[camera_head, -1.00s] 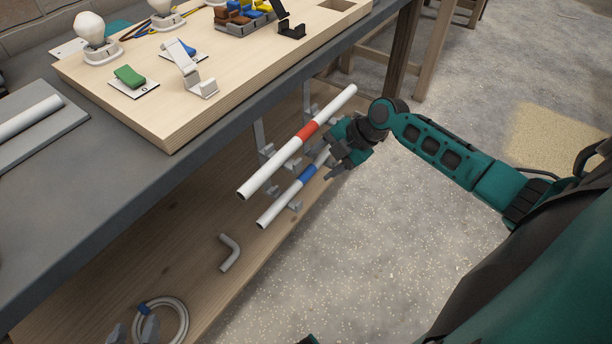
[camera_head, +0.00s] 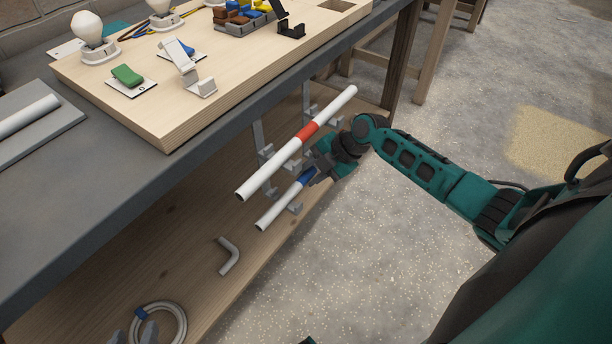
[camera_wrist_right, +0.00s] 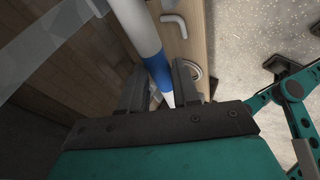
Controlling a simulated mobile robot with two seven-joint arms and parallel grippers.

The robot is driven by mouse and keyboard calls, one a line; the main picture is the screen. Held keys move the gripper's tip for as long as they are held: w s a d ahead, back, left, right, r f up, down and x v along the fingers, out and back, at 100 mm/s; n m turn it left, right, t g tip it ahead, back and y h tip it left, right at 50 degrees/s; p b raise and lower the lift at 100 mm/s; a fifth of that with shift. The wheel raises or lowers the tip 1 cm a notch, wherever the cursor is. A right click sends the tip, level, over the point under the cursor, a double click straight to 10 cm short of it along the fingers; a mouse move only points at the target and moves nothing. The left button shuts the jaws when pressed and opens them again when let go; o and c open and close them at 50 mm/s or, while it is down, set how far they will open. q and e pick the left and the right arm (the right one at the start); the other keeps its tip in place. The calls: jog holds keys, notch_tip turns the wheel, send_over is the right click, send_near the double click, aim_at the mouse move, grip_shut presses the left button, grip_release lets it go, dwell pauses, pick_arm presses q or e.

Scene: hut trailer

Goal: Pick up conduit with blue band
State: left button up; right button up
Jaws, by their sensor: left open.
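The conduit with blue band (camera_head: 275,207) is a white tube lying tilted in lower hooks under the workbench top. Its blue band (camera_head: 307,175) shows beside my right gripper (camera_head: 316,171), which covers the tube's far part. In the right wrist view the blue band (camera_wrist_right: 156,66) lies between the two fingers of my right gripper (camera_wrist_right: 160,85). I cannot tell whether both fingers press on the tube.
A white conduit with a red band (camera_head: 260,179) lies in hooks just above and left of the blue-banded one. A bent pipe (camera_head: 229,257) and the coiled cable (camera_head: 183,322) lie on the wooden shelf (camera_head: 130,265). The speckled floor (camera_head: 400,260) to the right is clear.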

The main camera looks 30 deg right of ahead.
grip_shut()
jog(key=shift+s, duration=0.1)
